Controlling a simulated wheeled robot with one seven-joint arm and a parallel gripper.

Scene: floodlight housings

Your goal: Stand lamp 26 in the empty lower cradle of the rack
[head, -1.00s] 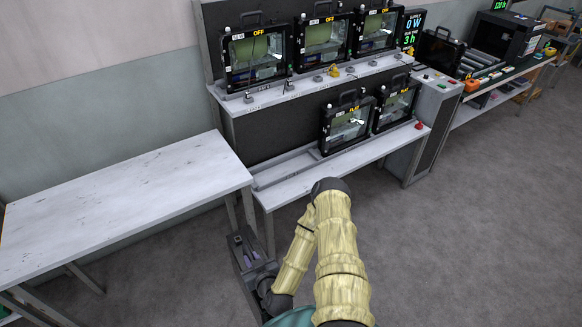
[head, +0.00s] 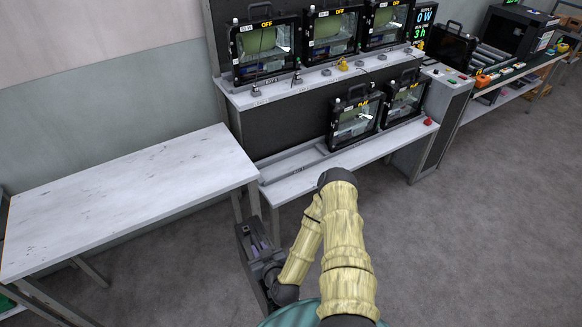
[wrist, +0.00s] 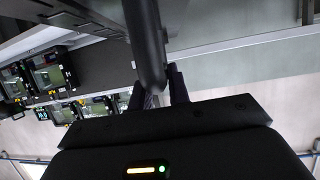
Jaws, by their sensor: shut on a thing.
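My gripper (head: 262,250) is low in front of the rack's left end, beside the bench. In the wrist view its fingers (wrist: 158,88) are shut on a dark bar (wrist: 147,40), which looks like the carry handle of lamp 26. The lamp's number and face are not readable, and most of its body cannot be made out. The empty lower cradle (head: 290,163) is the bare railed stretch at the left of the rack's lower shelf. Two black lamps, a nearer one (head: 354,120) and a farther one (head: 405,98), stand upright to its right.
The upper shelf (head: 290,92) carries three lamps marked OFF, with cables and plugs along its front. A bare white bench (head: 130,195) stands left of the rack. A control box (head: 447,85) is at the rack's right end. Grey floor is free at the right.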

